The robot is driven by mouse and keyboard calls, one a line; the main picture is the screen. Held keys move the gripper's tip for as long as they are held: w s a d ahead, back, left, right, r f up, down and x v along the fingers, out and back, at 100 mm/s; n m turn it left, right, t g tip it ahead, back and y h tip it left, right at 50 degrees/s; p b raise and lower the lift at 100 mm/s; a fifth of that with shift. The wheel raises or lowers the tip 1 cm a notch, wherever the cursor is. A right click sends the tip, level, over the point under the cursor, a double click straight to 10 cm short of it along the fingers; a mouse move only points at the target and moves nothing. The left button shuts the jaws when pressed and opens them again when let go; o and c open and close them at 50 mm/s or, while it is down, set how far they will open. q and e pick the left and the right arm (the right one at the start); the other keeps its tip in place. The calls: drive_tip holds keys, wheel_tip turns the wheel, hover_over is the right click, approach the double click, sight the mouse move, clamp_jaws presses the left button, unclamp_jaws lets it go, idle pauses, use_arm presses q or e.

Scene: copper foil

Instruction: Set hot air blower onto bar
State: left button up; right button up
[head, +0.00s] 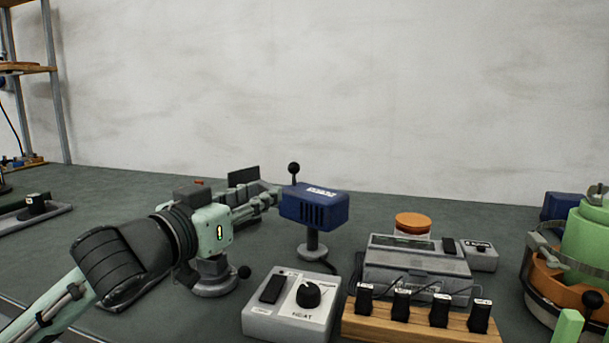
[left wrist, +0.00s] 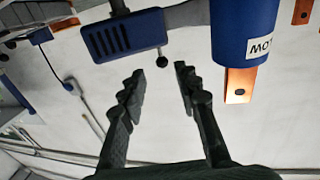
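A blue slotted box (head: 315,207) with white lettering, which looks like the hot air blower, stands on a short post with a round grey base. A black ball knob (head: 294,168) rises at its left end. My left gripper (head: 272,198) reaches in from the left, its fingertips close to the box's left end. In the left wrist view, its fingers (left wrist: 158,82) are spread with nothing between them, and the slotted box (left wrist: 125,34) lies beyond the fingertips. I cannot clearly tell which part is the bar. My right gripper is not in view.
A HEAT control box (head: 292,305) stands in front, with a wooden block (head: 420,326) holding several black plugs to its right. A grey device (head: 415,270) and an orange-lidded jar (head: 413,223) are behind. Green and copper-coloured equipment (head: 570,265) stands far right. A blue labelled cylinder (left wrist: 243,30) shows in the wrist view.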

sight(293, 176)
use_arm(q)
drive_tip(key=p+x, duration=0.1)
drive_tip(key=x, duration=1)
drive_tip(key=shift+w+d, duration=0.2)
drive_tip(key=shift+w, duration=0.15)
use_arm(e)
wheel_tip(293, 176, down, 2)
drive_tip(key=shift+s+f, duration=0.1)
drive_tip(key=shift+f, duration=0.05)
use_arm(q)
clamp_jaws()
drive_tip(key=shift+r, duration=0.2)
